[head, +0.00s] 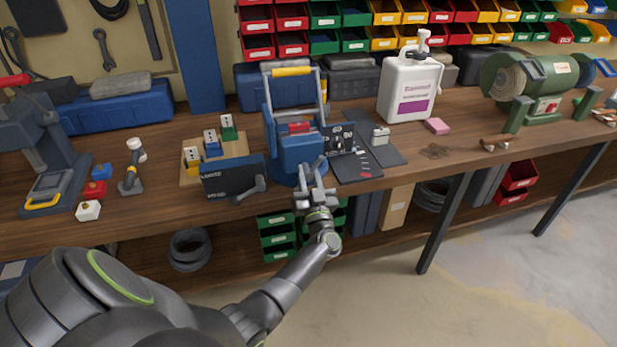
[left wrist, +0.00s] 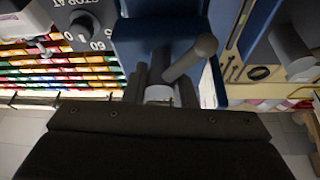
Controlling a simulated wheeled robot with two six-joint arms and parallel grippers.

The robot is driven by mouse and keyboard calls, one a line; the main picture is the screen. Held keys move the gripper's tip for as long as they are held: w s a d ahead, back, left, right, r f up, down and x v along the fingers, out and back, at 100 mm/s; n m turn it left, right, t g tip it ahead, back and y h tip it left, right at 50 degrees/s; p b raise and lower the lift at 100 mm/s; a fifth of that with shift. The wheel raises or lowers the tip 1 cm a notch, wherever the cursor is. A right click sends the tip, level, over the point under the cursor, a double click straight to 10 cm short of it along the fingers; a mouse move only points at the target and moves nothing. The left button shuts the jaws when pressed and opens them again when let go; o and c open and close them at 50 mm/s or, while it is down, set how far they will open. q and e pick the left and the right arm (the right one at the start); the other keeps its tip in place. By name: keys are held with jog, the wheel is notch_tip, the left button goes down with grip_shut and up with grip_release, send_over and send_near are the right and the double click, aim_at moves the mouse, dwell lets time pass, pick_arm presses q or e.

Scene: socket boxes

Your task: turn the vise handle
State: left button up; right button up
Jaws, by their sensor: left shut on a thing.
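The blue vise (head: 300,152) stands at the front edge of the workbench, and its blue body fills the top middle of the left wrist view (left wrist: 150,30). Its grey handle (left wrist: 192,58) is a slanted bar with a rounded end, pointing up and right in the left wrist view. My left gripper (head: 316,187) is at the front of the vise, shut on the handle. Its dark body fills the bottom of the left wrist view, and the hub behind the handle is partly hidden. My right gripper is in neither view.
A dark box with a lever (head: 232,180) stands close left of the vise. A dial panel (head: 340,142) stands close right. A white jug (head: 408,88) and a green bench grinder (head: 545,80) are farther right. Green drawers (head: 278,238) sit below the bench.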

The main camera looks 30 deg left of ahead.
pick_arm(q)
jog(key=n+g+y, duration=0.1)
jog(key=n, duration=0.1)
jog(key=n+g+y+b, duration=0.1)
jog(key=n, duration=0.2)
jog(key=shift+f+n, duration=0.15)
jog(key=shift+n, duration=0.15)
jog(key=n+g+y+b, duration=0.1)
jog(key=n+g, duration=0.2)
jog(key=n, duration=0.2)
jog(key=n+g+b, duration=0.1)
jog(key=n, duration=0.3)
jog(key=n+g+b, duration=0.1)
jog(key=n+g, duration=0.1)
jog(key=n, duration=0.4)
jog(key=n+g+h, duration=0.1)
jog(key=n, duration=0.1)
jog(key=n+g+h, duration=0.1)
jog(key=n, duration=0.1)
jog(key=shift+r+n+b, duration=0.3)
jog(key=shift+n+b, duration=0.05)
jog(key=shift+n, duration=0.05)
jog(key=n+h, duration=0.1)
jog(key=n, duration=0.1)
jog(key=n+h, duration=0.1)
jog(key=n, duration=0.1)
jog(key=shift+r+n+h, duration=0.2)
jog(key=shift+n+h, duration=0.1)
jog(key=shift+n, duration=0.1)
jog(key=shift+w, duration=0.1)
